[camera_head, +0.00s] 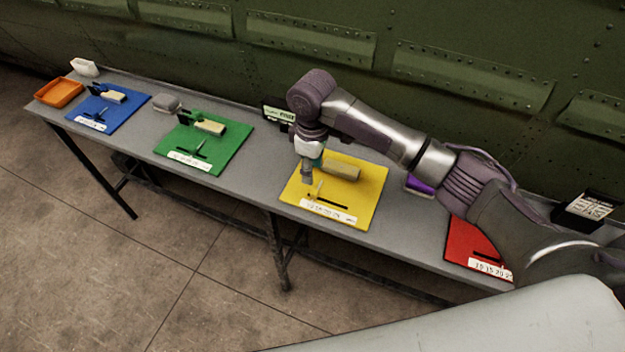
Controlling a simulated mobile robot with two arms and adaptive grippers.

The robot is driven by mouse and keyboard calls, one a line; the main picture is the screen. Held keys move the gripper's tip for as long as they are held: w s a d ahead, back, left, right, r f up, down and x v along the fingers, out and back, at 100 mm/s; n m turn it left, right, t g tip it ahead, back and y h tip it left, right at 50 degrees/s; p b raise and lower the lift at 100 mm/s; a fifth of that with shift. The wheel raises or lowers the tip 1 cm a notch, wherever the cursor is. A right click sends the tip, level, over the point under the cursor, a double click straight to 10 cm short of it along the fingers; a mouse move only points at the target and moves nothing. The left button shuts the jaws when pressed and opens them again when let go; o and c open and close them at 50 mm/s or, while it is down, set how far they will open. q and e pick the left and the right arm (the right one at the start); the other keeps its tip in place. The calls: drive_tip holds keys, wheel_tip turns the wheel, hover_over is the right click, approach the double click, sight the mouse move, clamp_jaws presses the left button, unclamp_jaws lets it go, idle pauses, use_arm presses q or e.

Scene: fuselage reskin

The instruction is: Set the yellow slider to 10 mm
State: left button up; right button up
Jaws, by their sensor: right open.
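The yellow board (365,201) lies flat on the grey table. It has a dark slot with a small slider handle (316,190) near its left end. A white scale label (328,211) runs along the front edge; its numbers are too small to read surely. A tan block (342,169) sits at the back of the board. My right gripper (307,180) points down over the left part of the board, open, just left of the slider handle. I cannot tell whether it touches the handle. My left gripper is not in view.
A green board (231,151), a blue board (125,106) and an orange tray (59,92) lie to the left. A red board (462,242) is to the right, partly behind my arm. A dark box with a label (588,211) stands at far right. The green riveted wall is behind.

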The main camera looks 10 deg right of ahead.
drive_tip(key=shift+r, duration=1.65)
drive_tip(key=s+a+f+m+t+y, duration=0.1)
drive_tip(key=s+a+f+y, duration=0.1)
drive_tip(key=s+f, duration=0.35)
drive_tip(key=s+a+f+m+y, duration=0.1)
drive_tip(key=s+a+f+m, duration=0.15)
drive_tip(key=s, duration=0.65)
drive_tip(key=s+d+f+m+t+h, duration=0.1)
drive_tip(key=s+d+m+t+h, duration=0.35)
drive_tip(key=s+d, duration=1)
wheel_tip(320, 180, down, 29)
drive_tip(key=s+m+g+y+b, duration=0.1)
drive_tip(key=s+g+y+b, duration=0.1)
drive_tip(key=g+b, duration=0.1)
drive_tip(key=s+d+f, duration=0.1)
drive_tip(key=s+f, duration=0.7)
drive_tip(key=s+d+f+g+b, duration=0.1)
drive_tip(key=s+d+f, duration=0.1)
drive_tip(key=s+f, duration=0.6)
drive_tip(key=shift+d+f, duration=0.3)
drive_tip(key=shift+f, duration=0.25)
